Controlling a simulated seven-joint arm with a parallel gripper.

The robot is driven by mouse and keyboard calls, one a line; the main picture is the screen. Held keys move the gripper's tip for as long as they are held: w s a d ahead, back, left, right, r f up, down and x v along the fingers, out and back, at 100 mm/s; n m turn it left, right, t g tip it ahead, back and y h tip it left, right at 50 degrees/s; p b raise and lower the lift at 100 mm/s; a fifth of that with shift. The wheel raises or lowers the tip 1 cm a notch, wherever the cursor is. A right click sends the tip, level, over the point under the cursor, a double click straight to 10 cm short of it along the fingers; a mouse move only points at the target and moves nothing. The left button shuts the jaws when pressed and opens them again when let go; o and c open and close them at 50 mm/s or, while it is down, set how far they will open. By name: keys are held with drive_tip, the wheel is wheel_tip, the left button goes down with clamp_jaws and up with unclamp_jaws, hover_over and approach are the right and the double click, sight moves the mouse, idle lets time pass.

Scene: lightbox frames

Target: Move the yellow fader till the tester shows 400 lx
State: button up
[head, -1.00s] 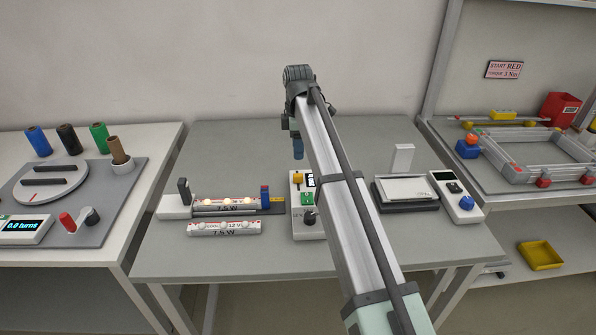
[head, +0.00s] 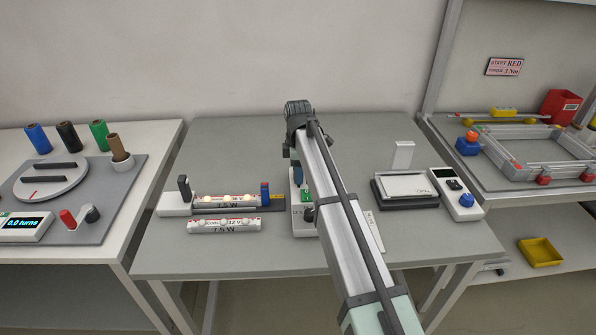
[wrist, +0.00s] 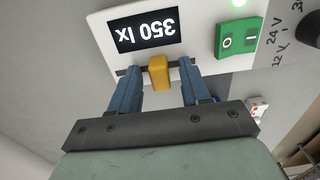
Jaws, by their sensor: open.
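The yellow fader (wrist: 159,74) stands in a dark slot on the white control box (head: 304,228). In the wrist view, the box's display (wrist: 147,31) reads 350 lx, upside down. My gripper (wrist: 158,80) is open, with one blue finger on each side of the fader. Small gaps show between the fingers and the fader, so it is not clamped. In the head view, my gripper (head: 297,172) is low over the back of the box and hides the fader and display.
A green rocker switch (wrist: 236,38) and a dark knob (wrist: 310,28) with voltage marks sit beside the display. A framed white panel (head: 405,187) and a handheld device (head: 456,193) stand to the right.

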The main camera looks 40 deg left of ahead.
clamp_jaws()
idle(0.3)
idle(0.3)
